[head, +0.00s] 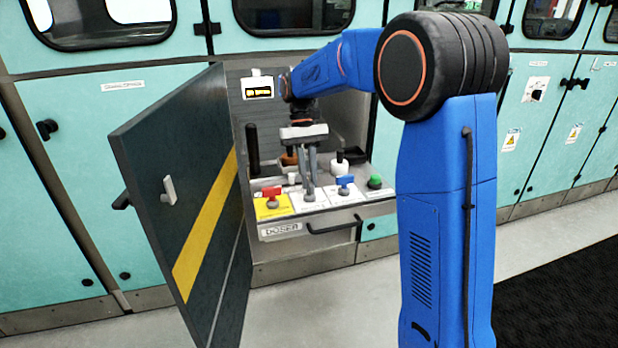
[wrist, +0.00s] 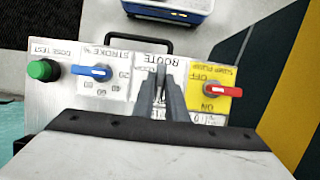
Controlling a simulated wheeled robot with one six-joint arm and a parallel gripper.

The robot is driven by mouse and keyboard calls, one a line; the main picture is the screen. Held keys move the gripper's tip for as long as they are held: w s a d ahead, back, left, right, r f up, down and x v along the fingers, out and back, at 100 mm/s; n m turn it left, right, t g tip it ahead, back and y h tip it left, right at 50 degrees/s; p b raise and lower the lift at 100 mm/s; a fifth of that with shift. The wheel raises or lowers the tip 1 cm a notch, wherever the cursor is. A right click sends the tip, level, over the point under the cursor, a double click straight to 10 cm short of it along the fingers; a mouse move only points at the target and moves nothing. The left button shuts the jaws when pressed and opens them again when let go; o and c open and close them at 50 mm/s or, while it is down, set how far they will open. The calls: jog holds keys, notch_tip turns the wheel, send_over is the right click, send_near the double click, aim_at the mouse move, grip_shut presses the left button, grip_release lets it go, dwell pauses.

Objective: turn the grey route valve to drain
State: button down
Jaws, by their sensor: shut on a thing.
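My gripper (head: 309,184) reaches down over the ROUTE plate of the panel and is shut on the grey route valve (head: 309,197). In the wrist view my gripper (wrist: 169,82) shows its two fingers close together over the ROUTE plate (wrist: 152,58). They hide most of the valve's handle, so I cannot tell which way it points. The drain marking cannot be read.
A red-handled valve (head: 271,193) on a yellow plate and a blue-handled valve (head: 344,183) flank the route valve. A green button (head: 375,182) sits at the right end. An open dark door (head: 190,200) with a yellow stripe stands on the left.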

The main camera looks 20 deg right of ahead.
dwell(0.4)
jog(key=c, duration=1.8)
grip_release()
jog(key=shift+o, duration=0.2)
jog(key=v, duration=1.7)
jog(key=shift+r, duration=0.25)
